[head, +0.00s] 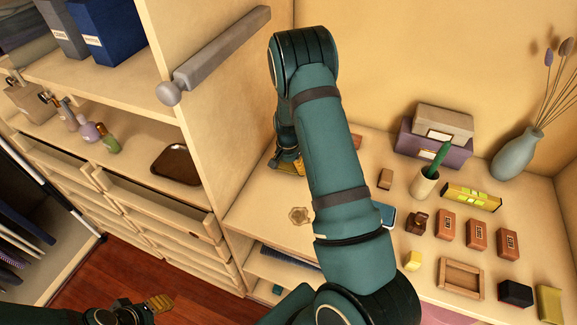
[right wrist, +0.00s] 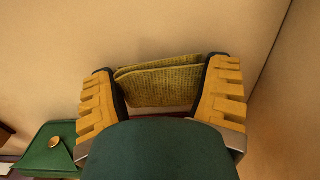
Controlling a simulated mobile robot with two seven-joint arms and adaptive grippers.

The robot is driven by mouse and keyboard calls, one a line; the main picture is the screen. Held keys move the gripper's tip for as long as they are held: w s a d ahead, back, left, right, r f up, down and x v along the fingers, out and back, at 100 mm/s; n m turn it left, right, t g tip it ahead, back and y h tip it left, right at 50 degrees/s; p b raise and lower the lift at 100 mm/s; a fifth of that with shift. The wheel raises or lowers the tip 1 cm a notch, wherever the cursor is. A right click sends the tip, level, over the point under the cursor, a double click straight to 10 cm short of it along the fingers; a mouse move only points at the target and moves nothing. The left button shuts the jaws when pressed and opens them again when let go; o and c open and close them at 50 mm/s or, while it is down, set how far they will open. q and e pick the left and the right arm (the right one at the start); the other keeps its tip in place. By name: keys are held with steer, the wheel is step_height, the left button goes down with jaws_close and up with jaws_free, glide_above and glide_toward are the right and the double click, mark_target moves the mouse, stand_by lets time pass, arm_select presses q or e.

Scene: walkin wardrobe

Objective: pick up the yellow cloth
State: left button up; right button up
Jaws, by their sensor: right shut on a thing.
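The yellow cloth (right wrist: 158,86) is a folded, woven, olive-yellow piece in the right wrist view. It sits between the two yellow-padded fingers of my right gripper (right wrist: 162,90), which is shut on it. In the head view my right gripper (head: 288,164) is at the back left of the counter by the partition, mostly behind my own arm; the cloth cannot be made out clearly there. My left gripper (head: 150,304) shows only partly at the lower left, over the floor, away from the cloth; its opening cannot be judged.
The counter holds a pen cup (head: 425,186), stacked boxes (head: 432,146), a blue vase (head: 515,153), a wooden tray (head: 461,295) and several small blocks. A tall partition (head: 215,110) stands left.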

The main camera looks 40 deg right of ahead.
mark_target(288, 165)
step_height(288, 165, up, 10)
steer(key=o, duration=0.4)
steer(key=c, duration=0.4)
